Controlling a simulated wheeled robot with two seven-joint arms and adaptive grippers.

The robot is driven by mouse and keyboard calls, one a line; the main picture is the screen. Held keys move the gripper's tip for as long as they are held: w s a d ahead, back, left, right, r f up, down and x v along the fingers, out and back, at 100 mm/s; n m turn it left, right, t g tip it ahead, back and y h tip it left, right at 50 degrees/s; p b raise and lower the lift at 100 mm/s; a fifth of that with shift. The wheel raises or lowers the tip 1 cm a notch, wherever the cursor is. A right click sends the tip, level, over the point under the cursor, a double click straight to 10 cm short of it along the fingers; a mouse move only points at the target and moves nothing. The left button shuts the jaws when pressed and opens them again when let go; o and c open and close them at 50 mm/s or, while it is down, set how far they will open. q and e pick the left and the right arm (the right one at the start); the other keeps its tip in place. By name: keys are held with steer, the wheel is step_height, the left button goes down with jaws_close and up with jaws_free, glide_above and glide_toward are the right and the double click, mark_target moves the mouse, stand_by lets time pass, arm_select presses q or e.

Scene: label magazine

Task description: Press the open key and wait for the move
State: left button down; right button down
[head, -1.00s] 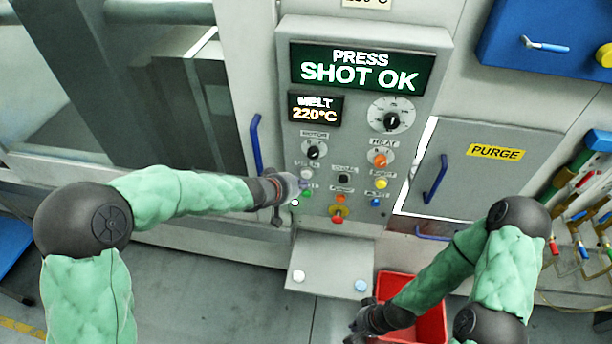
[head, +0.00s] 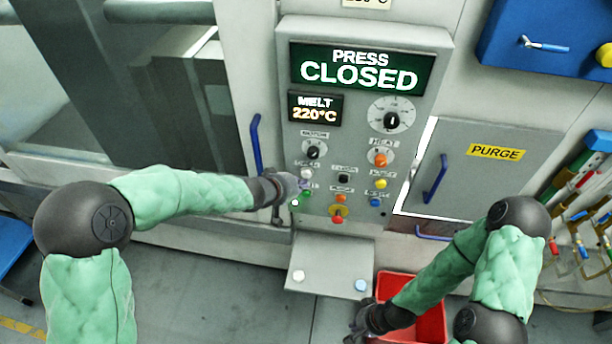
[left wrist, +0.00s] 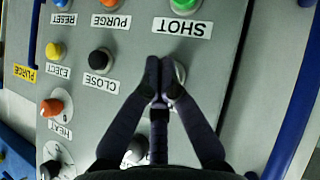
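The control panel (head: 365,120) has a display (head: 362,69) reading PRESS CLOSED. The pale open key (head: 307,173) sits at the left of the key rows, above the green shot key (head: 306,195). My left gripper (head: 303,184) is at these keys. In the left wrist view its fingertips (left wrist: 165,82) are together with nothing between them, in front of a pale key (left wrist: 180,73) that they partly cover; whether they touch it I cannot tell. The black close key (left wrist: 101,60) is beside them. My right gripper (head: 362,326) hangs low by the red bin; its fingers are unclear.
A red emergency-style knob (head: 337,216) and several coloured keys are close by. A blue handle (head: 256,145) stands left of the panel. A small shelf (head: 328,268) juts out below. The red bin (head: 432,325) is on the floor.

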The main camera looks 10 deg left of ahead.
arm_select(q)
steer(key=shift+w, duration=0.1)
steer(key=shift+w+p, duration=0.3)
